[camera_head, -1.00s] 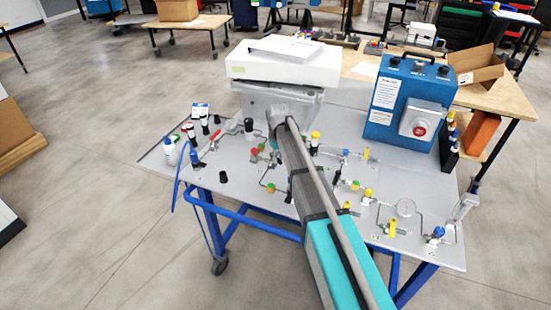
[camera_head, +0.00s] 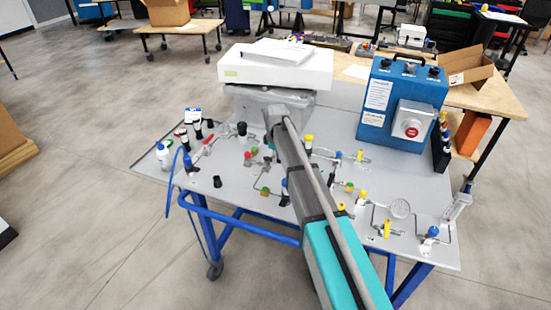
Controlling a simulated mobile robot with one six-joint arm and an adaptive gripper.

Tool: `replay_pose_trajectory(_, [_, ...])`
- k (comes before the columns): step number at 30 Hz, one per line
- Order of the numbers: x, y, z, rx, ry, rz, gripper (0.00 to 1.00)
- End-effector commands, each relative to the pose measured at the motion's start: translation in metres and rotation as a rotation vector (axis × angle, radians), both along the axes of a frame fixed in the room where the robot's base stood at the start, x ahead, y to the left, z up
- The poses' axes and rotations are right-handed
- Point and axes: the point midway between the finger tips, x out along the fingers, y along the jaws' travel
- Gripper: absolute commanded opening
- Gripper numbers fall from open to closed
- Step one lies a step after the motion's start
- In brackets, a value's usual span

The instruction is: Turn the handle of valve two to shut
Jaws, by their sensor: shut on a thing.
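The grey panel (camera_head: 225,220) on the blue-framed bench carries several small valves joined by thin pipes. Their handles are red, green, yellow and blue, including a red one (camera_head: 247,155) left of my arm, a green one (camera_head: 265,190) nearer the front and a yellow one (camera_head: 387,229) at the right. No label is readable, so I cannot tell which is valve two. My gripper (camera_head: 268,147) reaches down to the panel's middle, mostly hidden behind my own arm. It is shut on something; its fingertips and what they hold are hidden.
A blue case (camera_head: 402,105) with a red button is at the back right. Open floor lies left of the bench.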

Motion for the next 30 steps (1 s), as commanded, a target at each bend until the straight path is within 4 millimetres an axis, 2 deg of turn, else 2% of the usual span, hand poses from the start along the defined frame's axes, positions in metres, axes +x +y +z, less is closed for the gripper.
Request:
replay_pose_trajectory(8, [-0.0003,-0.0001,-0.0001,-0.001,0.0,0.0,0.0])
replay_pose_trajectory(9, [-0.0003,-0.0001,-0.0001,-0.001,0.0,0.0,0.26])
replay_pose_trajectory(14, [-0.0003,0.0001,-0.0001,-0.001,0.0,-0.001,0.56])
replay_pose_trajectory(30, [-0.001,0.0008,0.0,0.0,0.0,-0.018,0.57])
